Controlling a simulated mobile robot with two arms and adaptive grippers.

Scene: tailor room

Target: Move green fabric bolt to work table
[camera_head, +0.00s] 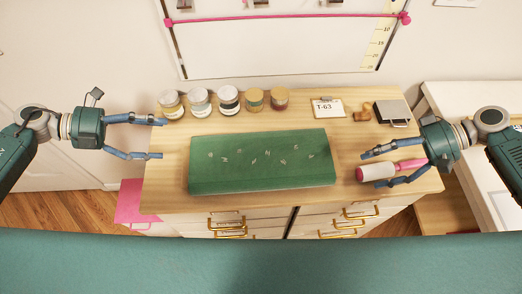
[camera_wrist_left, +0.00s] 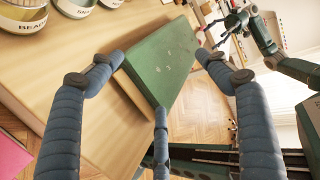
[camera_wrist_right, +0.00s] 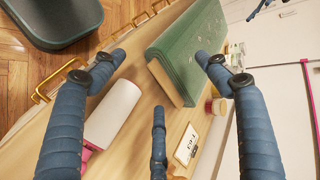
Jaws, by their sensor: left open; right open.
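The green fabric bolt (camera_head: 262,162) is a flat, wide block with small light marks on top, lying on a wooden-topped drawer cabinet (camera_head: 330,205). It also shows in the left wrist view (camera_wrist_left: 163,60) and the right wrist view (camera_wrist_right: 190,48). My left gripper (camera_head: 160,139) is open and empty, left of the bolt, with its fingers pointing at the bolt's left end. My right gripper (camera_head: 370,168) is open, right of the bolt, with its fingers over a white roller with a pink handle. I cannot tell which surface is the work table.
The white roller (camera_wrist_right: 113,112) lies just right of the bolt. Several labelled jars (camera_head: 228,101) stand behind it. A card marked T-63 (camera_head: 327,107), small brown pieces (camera_head: 362,112) and a dark box (camera_head: 392,112) are at the back right. A white surface (camera_head: 462,100) stands to the right.

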